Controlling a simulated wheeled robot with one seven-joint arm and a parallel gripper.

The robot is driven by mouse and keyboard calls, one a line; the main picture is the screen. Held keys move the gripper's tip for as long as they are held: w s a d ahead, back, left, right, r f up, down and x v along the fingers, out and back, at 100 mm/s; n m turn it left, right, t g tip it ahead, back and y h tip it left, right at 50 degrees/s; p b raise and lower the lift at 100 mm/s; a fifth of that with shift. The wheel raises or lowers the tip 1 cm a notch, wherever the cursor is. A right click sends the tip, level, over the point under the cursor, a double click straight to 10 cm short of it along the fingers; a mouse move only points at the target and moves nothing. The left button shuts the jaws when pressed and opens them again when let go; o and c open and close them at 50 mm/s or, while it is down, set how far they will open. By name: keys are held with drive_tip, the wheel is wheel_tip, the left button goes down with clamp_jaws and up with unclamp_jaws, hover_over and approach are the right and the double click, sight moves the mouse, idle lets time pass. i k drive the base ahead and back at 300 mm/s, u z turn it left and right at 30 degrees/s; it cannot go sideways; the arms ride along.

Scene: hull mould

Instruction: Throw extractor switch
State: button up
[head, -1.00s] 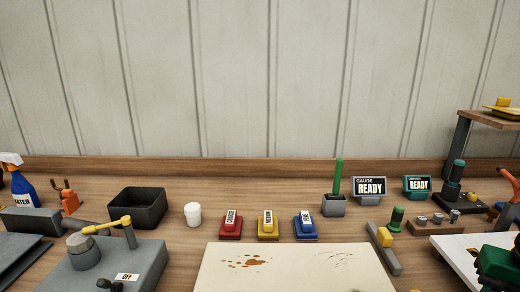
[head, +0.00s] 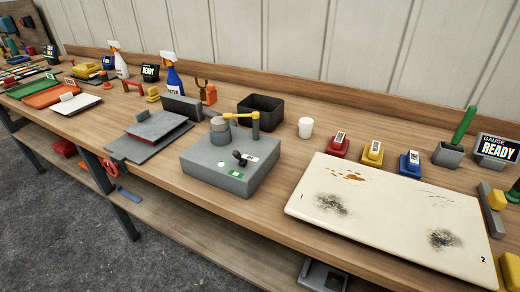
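A grey box (head: 215,180) stands on the bench left of the cream panel. On its top are a small black toggle switch (head: 240,158), a white label (head: 252,158) and a green label (head: 236,175). The lettering on both labels is too small to read now. The toggle's lever leans toward the upper left in the picture. A grey cup-like cylinder (head: 220,132) and a yellow arm on a post (head: 240,116) also stand on the box. I cannot tell for sure that this toggle is the extractor switch. My gripper is not in view.
A cream panel (head: 370,185) with dark smudges lies right of the box. A black bin (head: 260,110), a white cup (head: 305,127) and red, yellow and blue blocks stand behind. A grey plate (head: 145,140) lies to the left. The floor (head: 60,220) in front of the bench is clear.

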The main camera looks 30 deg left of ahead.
sight(243, 162)
drive_tip(key=z, duration=2.45)
drive_tip(key=k, duration=2.5)
drive_tip(key=u, duration=2.05)
